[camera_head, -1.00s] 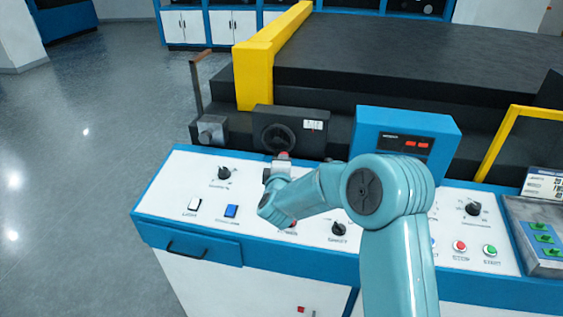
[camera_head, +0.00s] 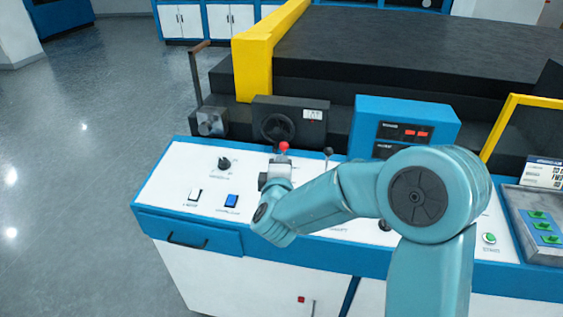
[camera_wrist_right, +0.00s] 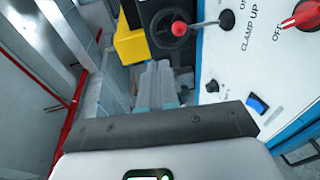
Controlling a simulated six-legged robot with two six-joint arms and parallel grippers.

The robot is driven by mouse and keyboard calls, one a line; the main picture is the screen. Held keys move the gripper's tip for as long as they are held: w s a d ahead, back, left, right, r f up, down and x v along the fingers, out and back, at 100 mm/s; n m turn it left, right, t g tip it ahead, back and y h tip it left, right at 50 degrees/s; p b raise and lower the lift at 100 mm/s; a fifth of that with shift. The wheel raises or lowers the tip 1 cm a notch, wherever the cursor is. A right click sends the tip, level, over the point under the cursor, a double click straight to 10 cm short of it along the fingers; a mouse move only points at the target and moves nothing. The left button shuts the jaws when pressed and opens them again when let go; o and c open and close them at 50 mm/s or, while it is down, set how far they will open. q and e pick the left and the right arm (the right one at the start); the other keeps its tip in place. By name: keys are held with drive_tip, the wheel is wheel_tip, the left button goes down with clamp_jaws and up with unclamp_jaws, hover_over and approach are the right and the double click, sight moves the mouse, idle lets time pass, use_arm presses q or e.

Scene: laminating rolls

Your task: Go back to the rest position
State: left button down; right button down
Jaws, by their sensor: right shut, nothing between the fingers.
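My right gripper (camera_head: 277,172) is at the end of the teal arm that comes in from the lower right, over the white control panel (camera_head: 165,187). It is shut and empty. In the right wrist view its closed grey fingers (camera_wrist_right: 158,85) point away from the camera. In the head view a lever with a red ball knob (camera_head: 283,146) shows just past the fingertips; the red knob (camera_wrist_right: 179,28) is apart from the fingers in the right wrist view. My left gripper is not in view.
A black handwheel (camera_head: 277,127) and a blue display box (camera_head: 405,124) stand behind the panel. A yellow guard (camera_head: 253,68) and a black-knobbed lever (camera_head: 328,152) are near. Open floor (camera_head: 90,150) lies left.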

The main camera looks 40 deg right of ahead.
drive_tip(key=shift+s+a, duration=0.1)
idle(0.3)
drive_tip(key=s+a+f+m+g+y, duration=0.2)
drive_tip(key=a+f+y, duration=0.4)
drive_tip(key=f, duration=0.7)
drive_tip(key=s+a+f+m+g+y, duration=0.2)
drive_tip(key=s+a+f+m+y, duration=0.15)
drive_tip(key=a+f, duration=0.65)
drive_tip(key=s+a+f+m+g+y, duration=0.2)
drive_tip(key=s+a+f+m+g, duration=0.1)
drive_tip(key=s+f, duration=0.4)
drive_tip(key=s+a+f+m+g+y, duration=0.3)
drive_tip(key=s+a+f+g, duration=0.2)
drive_tip(key=s, duration=0.7)
drive_tip(key=shift+s+a+f, duration=0.2)
drive_tip(key=shift+s+f, duration=0.1)
drive_tip(key=shift+f, duration=0.65)
